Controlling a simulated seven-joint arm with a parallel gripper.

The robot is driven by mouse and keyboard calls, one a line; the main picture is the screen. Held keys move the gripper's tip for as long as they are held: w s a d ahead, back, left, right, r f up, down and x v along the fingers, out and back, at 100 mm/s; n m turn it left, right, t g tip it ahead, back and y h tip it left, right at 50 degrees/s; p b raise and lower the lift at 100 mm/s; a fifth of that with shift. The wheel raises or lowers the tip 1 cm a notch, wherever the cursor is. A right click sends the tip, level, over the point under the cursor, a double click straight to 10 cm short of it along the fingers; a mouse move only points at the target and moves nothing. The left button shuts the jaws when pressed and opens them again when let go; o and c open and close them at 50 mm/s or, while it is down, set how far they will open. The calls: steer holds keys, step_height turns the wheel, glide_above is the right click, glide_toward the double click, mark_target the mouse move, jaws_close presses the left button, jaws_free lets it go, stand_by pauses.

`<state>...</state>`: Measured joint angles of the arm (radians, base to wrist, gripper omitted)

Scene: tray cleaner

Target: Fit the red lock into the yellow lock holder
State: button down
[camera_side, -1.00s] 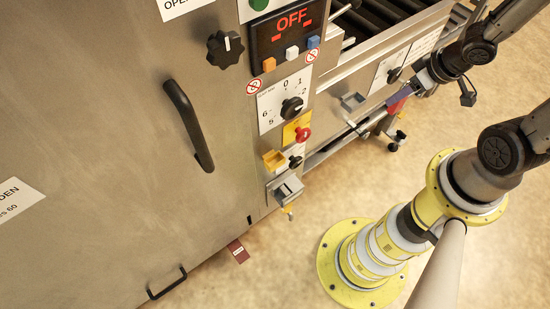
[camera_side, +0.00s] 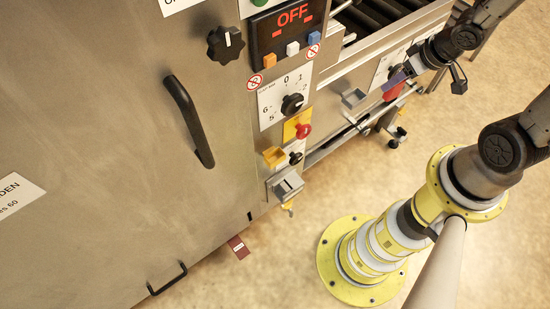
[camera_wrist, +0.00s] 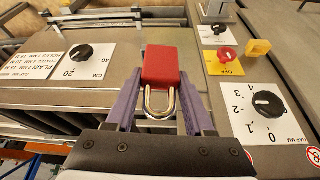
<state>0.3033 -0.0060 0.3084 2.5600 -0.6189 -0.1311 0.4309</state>
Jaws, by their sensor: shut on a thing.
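The red lock (camera_wrist: 160,66) is held between the purple fingers of my gripper (camera_wrist: 161,80) in the wrist view, its silver shackle pointing back toward the palm. In the side view the red lock (camera_side: 393,92) hangs in the air at my gripper (camera_side: 396,80), partly covered by a finger. The yellow lock holder (camera_side: 274,157) sits on the machine's front, well left of my gripper and lower in the picture. The holder (camera_wrist: 257,48) also shows at upper right in the wrist view, apart from the lock.
A red knob on a yellow plate (camera_side: 290,131) sits right of and above the holder. A black dial (camera_side: 292,104) and a grey box (camera_side: 287,189) also project from the machine. A large handle (camera_side: 188,120) stands out at left. Open floor lies below my gripper.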

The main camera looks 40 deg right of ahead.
steer(key=a+f+n, duration=0.1)
steer(key=a+f, duration=0.1)
steer(key=a, duration=0.9)
steer(key=a+f, duration=0.3)
steer(key=a, duration=0.7)
glide_above(272, 152)
steer(key=s, duration=0.1)
steer(key=f, duration=0.9)
steer(key=shift+s+f, duration=0.2)
steer(key=shift+f, duration=1.7)
